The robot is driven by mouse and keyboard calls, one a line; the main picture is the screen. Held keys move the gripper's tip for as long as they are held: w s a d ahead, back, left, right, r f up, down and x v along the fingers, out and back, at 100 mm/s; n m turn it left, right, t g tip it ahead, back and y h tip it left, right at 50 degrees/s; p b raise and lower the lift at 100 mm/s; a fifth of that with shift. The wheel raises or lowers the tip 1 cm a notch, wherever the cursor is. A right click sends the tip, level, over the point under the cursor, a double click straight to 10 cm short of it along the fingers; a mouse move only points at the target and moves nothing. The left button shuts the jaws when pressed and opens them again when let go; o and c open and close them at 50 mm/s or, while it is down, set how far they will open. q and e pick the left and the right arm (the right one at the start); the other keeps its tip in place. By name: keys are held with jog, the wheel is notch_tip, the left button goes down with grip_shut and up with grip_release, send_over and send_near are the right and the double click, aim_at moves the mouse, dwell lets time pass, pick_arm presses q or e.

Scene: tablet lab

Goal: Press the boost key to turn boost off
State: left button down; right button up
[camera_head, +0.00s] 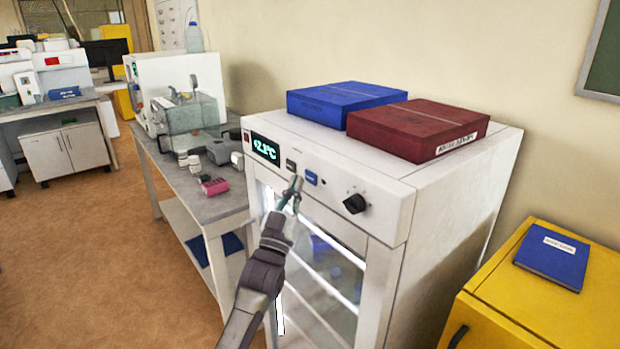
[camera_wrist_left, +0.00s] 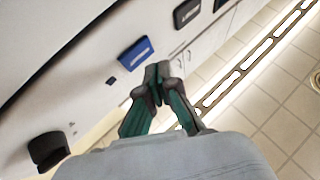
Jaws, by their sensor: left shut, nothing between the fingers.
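The white incubator cabinet (camera_head: 385,232) has a front panel with a green-lit display (camera_head: 265,149) that seems to read 42.1°C. A dark key (camera_head: 291,164) and a blue key (camera_head: 311,178) sit right of the display. They also show in the left wrist view as the dark key (camera_wrist_left: 187,13) and the blue key (camera_wrist_left: 135,53). Their labels are too small to read, so I cannot tell which is boost. My left gripper (camera_head: 297,180) is shut and empty, its tips (camera_wrist_left: 158,72) close to the blue key. Contact is not clear.
A black knob (camera_head: 355,203) is right of the keys. A blue box (camera_head: 345,103) and a dark red box (camera_head: 418,130) lie on top of the cabinet. A grey bench (camera_head: 190,165) with lab equipment stands at left, a yellow cabinet (camera_head: 520,285) at right.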

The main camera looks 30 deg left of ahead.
pick_arm(q)
jog(key=s, duration=0.1)
jog(key=s+a+p, duration=0.1)
jog(key=s, duration=0.1)
jog(key=s+a, duration=0.1)
jog(key=s, duration=0.1)
jog(key=shift+r, duration=0.1)
dwell(0.4)
